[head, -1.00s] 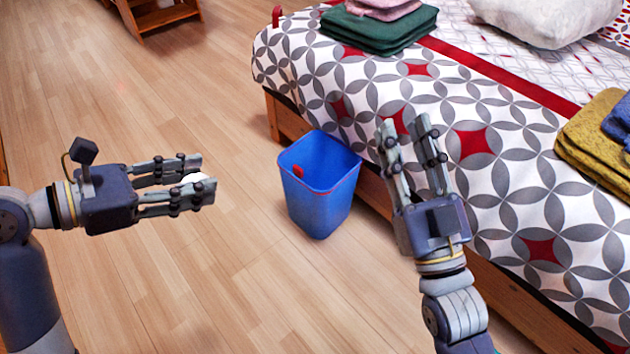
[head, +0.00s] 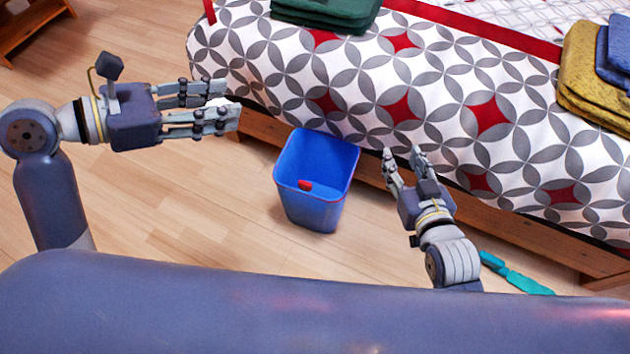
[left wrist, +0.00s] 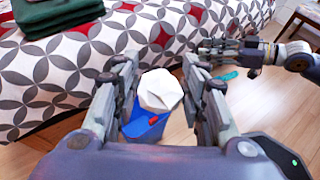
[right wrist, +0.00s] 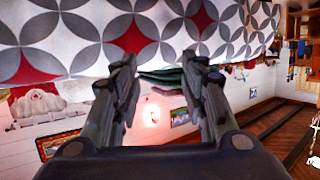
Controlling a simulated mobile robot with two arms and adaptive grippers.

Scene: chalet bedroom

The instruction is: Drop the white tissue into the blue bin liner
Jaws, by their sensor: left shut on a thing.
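The white tissue (left wrist: 160,90) is a crumpled ball between the fingertips of my left gripper (left wrist: 160,82) in the left wrist view. In the head view the fingers of my left gripper (head: 226,103) mostly hide it. The blue bin liner (head: 312,207) stands upright and open on the floor beside the bed, with a small red thing (head: 305,185) inside. My left gripper is above and left of the bin in the head view. In the left wrist view the bin (left wrist: 140,127) shows below and behind the tissue. My right gripper (head: 402,153) is open and empty, right of the bin.
The bed (head: 440,110) with a patterned cover and wooden frame runs behind the bin. Green folded cloth (head: 325,12) and yellow folded cloth (head: 590,75) lie on it. A teal object (head: 515,275) is on the floor at right. The floor left of the bin is clear.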

